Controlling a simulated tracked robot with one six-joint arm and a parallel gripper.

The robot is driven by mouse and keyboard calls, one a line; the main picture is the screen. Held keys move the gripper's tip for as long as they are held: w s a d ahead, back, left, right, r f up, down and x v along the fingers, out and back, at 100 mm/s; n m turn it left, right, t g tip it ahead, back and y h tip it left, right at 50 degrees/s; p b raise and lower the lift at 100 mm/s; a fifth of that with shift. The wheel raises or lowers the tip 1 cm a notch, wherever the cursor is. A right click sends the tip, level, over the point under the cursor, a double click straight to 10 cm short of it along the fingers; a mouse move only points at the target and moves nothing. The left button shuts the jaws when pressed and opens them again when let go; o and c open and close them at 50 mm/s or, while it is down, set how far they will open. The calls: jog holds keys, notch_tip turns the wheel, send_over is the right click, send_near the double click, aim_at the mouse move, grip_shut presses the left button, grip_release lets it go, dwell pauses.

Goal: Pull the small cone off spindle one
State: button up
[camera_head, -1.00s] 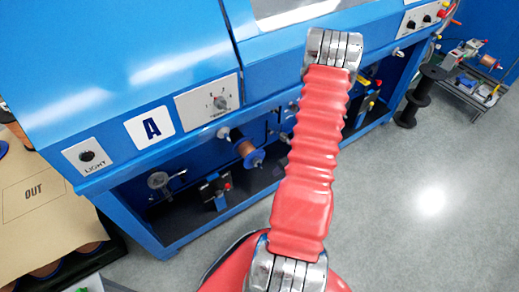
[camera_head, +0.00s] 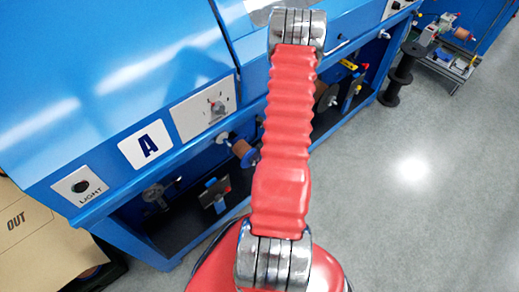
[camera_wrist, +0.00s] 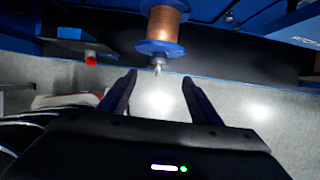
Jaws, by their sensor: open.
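A copper-coloured spool with blue flanges (camera_wrist: 162,27) sits at the top middle of the wrist view. A small metallic cone-like tip (camera_wrist: 158,64) sticks out from its lower flange toward my gripper. My gripper (camera_wrist: 159,80) is open and empty, its two dark fingers pointing toward the spool. The tip appears about midway between the fingers, and I cannot tell how far off it is. In the head view, the same kind of spool (camera_head: 243,151) shows under the panel marked A, left of my red arm. My gripper is not visible there.
The blue machine (camera_head: 110,90) overhangs the dark recess with the spool. A red-ended part (camera_wrist: 90,58) is left of the spool. A black reel stand (camera_head: 402,72) stands on the floor to the right. Grey floor is open at right.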

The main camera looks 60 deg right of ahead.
jog(key=shift+w+f, duration=0.1)
jog(key=shift+w, duration=0.05)
jog(key=shift+x, duration=6.75)
jog(key=shift+w, duration=0.1)
jog(key=c, duration=1.2)
jog(key=shift+s+a, duration=0.2)
jog(key=shift+s, duration=0.7)
jog(key=shift+s+a, duration=0.25)
jog(key=shift+s, duration=0.65)
jog(key=shift+s+a, duration=0.2)
jog(key=shift+s, duration=0.6)
jog(key=shift+s+a, duration=0.2)
jog(key=shift+s, duration=0.6)
jog(key=shift+s, duration=0.15)
